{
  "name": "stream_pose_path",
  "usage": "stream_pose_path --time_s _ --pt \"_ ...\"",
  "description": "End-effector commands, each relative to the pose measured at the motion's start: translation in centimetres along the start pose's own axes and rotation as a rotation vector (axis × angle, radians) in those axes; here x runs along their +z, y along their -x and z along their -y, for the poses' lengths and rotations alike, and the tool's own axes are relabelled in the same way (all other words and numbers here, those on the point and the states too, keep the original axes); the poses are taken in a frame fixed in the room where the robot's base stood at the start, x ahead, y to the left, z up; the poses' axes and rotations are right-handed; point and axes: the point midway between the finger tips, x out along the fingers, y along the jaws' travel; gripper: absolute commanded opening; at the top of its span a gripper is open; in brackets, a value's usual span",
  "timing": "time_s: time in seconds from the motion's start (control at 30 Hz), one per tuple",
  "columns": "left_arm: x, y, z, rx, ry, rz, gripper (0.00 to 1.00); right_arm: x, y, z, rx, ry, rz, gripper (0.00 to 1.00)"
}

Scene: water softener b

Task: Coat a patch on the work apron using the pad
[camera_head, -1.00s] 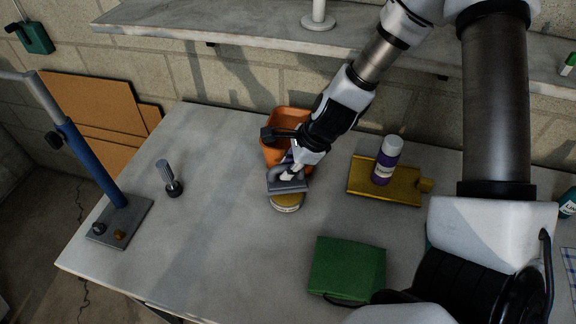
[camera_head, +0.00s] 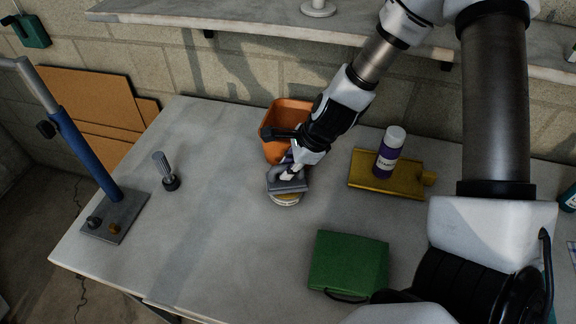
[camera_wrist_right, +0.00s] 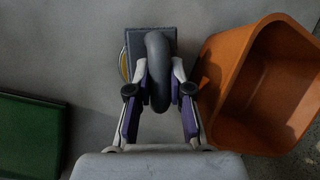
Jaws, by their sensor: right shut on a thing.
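My right gripper (camera_head: 296,172) is shut on the curved grey handle of a pad (camera_head: 287,185); the right wrist view shows the handle between its fingers (camera_wrist_right: 160,90). The pad is a flat grey block, above or on a round shallow tin (camera_head: 286,201) with yellow contents. The pad hides most of the tin, and I cannot tell whether they touch. In the right wrist view a yellow sliver of the tin (camera_wrist_right: 124,64) shows left of the pad. No apron is clearly recognisable. My left gripper is not in view.
An orange bin (camera_head: 283,117) stands just behind the gripper. A yellow tray (camera_head: 408,187) with a purple-and-white bottle (camera_head: 391,152) is to the right. A green box (camera_head: 348,263) lies in front. A grey-handled brush-like tool (camera_head: 165,172) and a blue stand (camera_head: 88,160) are left. The table's left middle is clear.

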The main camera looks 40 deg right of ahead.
Motion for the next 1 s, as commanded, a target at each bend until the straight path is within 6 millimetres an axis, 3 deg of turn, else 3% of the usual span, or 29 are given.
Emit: stream_pose_path --time_s 1.0 --pt "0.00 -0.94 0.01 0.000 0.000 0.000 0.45 -0.34 -0.82 -0.17 0.000 0.000 0.000 0.00"
